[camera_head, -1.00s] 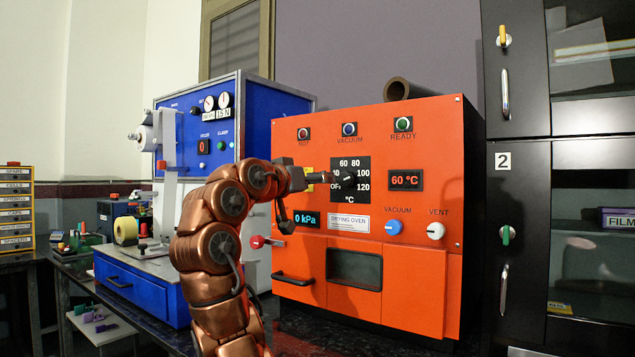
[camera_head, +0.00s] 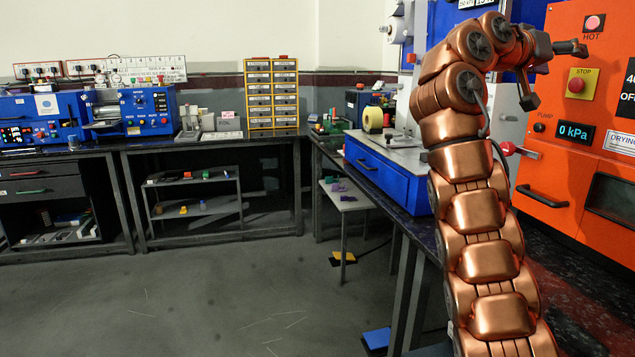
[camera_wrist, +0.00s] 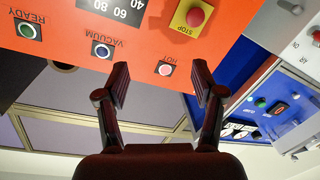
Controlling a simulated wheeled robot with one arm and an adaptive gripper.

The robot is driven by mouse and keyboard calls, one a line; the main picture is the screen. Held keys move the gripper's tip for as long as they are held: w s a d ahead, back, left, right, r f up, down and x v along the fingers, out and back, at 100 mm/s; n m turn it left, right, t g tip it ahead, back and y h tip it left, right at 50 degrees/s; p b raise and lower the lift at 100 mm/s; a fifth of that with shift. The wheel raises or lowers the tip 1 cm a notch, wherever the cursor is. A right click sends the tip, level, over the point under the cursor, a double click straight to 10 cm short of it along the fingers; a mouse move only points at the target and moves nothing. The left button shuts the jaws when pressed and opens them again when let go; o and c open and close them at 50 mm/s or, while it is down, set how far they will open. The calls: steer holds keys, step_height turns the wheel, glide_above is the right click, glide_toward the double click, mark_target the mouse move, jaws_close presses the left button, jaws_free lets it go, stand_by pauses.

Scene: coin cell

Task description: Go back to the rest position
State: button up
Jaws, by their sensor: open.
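My gripper (camera_head: 570,48) is at the upper right of the head view, in front of the upper left part of the orange drying oven (camera_head: 560,95). In the wrist view my gripper (camera_wrist: 162,82) has its two fingers spread, with nothing between them. Beyond them the oven front (camera_wrist: 150,40) appears upside down, with the HOT lamp (camera_wrist: 165,68), the VACUUM lamp (camera_wrist: 101,50), the READY lamp (camera_wrist: 28,30) and the red STOP button (camera_wrist: 195,17). My copper arm rises along the right side of the head view.
A blue machine (camera_head: 385,175) stands left of the oven on the dark bench. A yellow drawer cabinet (camera_head: 271,95) and another blue machine (camera_head: 130,112) stand on the back bench. A small low table (camera_head: 343,203) sits beside the bench. The grey floor (camera_head: 230,290) at left is clear.

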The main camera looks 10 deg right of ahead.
steer(key=w+a+r+n+y+p, duration=0.2)
steer(key=w+a+n+p, duration=0.1)
steer(key=p, duration=0.1)
steer(key=s+a+f+n+y+p, duration=0.2)
steer(key=a+f+n+y+p, duration=0.2)
steer(key=a+f+p, duration=0.3)
steer(key=s+a+f+n+g+y+p, duration=0.2)
steer(key=s+a+f+y+p, duration=0.3)
steer(key=s+a, duration=1)
steer(key=s+a+f+n+g+y+p, duration=0.2)
steer(key=s+a+f+y+p, duration=0.4)
steer(key=s+a+f+p, duration=0.5)
steer(key=s+a+f, duration=0.3)
steer(key=s+a, duration=0.1)
steer(key=s, duration=0.4)
steer(key=shift+a+f, duration=0.2)
steer(key=shift+f, duration=0.05)
